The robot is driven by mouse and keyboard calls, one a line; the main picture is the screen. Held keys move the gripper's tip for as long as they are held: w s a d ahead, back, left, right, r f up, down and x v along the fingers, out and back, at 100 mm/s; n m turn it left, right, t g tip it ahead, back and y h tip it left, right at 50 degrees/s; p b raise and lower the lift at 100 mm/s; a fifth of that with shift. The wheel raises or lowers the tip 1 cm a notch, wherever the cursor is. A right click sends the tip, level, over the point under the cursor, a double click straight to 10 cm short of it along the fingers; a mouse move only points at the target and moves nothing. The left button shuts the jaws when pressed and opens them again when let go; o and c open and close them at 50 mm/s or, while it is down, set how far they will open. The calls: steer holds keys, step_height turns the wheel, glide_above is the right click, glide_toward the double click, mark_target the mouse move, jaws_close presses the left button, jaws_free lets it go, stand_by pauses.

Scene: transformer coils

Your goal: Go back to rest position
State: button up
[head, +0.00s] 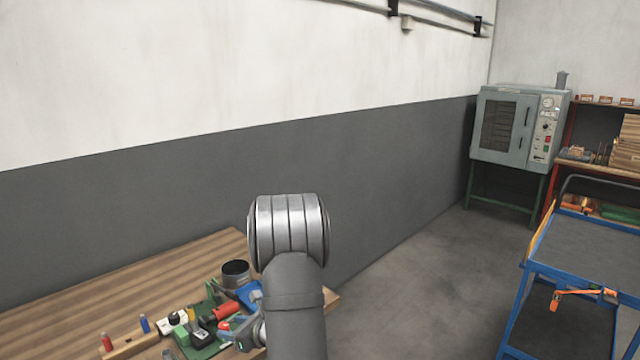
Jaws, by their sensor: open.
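My arm rises at the bottom centre of the head view, with a silver joint on top and a grey link below it. A small grey part shows low on its left side, over the bench items.
A wooden bench (100,290) at lower left holds a dark round cup (236,273), a green board (200,347) with coloured parts, and a wooden block with pegs (130,346). A blue cart (580,270) and a grey oven (505,125) stand right. Open floor lies between.

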steer(key=v, duration=0.7)
steer(key=shift+s+d, duration=0.1)
steer(key=shift+d, duration=0.05)
stand_by(1.1)
